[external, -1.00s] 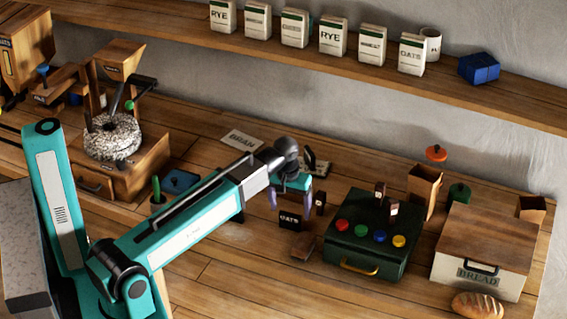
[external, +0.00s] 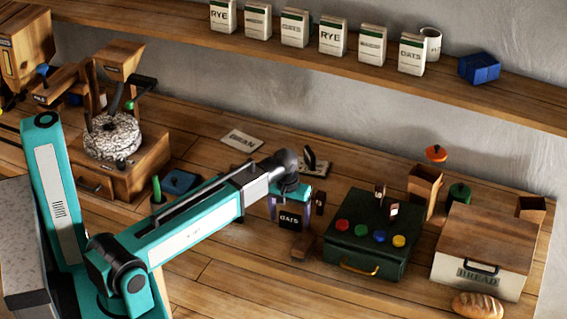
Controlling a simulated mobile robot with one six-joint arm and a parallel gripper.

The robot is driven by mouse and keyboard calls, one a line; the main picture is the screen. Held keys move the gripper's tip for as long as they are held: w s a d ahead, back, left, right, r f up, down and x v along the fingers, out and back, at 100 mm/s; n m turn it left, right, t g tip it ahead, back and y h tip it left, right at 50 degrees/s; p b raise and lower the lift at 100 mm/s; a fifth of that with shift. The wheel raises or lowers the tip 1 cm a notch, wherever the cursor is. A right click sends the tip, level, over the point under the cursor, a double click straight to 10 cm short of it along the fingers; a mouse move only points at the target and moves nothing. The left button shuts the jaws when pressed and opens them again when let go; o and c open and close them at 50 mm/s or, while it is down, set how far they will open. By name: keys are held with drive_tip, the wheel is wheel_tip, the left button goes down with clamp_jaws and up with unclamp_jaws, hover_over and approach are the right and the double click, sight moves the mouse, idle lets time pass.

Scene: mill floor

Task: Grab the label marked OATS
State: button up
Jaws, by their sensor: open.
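The label marked OATS (external: 291,222) is a small dark plate with white letters, standing upright on the wooden counter, left of the green box. My gripper (external: 289,208) points down over it, with its purple fingers apart, one to the left and one to the right of the label. I cannot tell whether either finger touches it. The upper part of the label is close under the teal gripper body.
The green box (external: 361,265) with coloured knobs stands close on the right. A small brown block (external: 303,249) lies in front of the label. A flat BEAN card (external: 241,140) and another label (external: 313,164) lie behind. The bread box (external: 466,270) is farther right.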

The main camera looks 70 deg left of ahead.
sight(290, 214)
drive_tip(key=shift+f, duration=0.3)
idle(0.4)
drive_tip(key=c, duration=1.2)
drive_tip(key=shift+o, duration=0.2)
drive_tip(key=shift+r, duration=0.2)
drive_tip(key=shift+r+b, duration=1.3)
drive_tip(key=shift+r, duration=3.55)
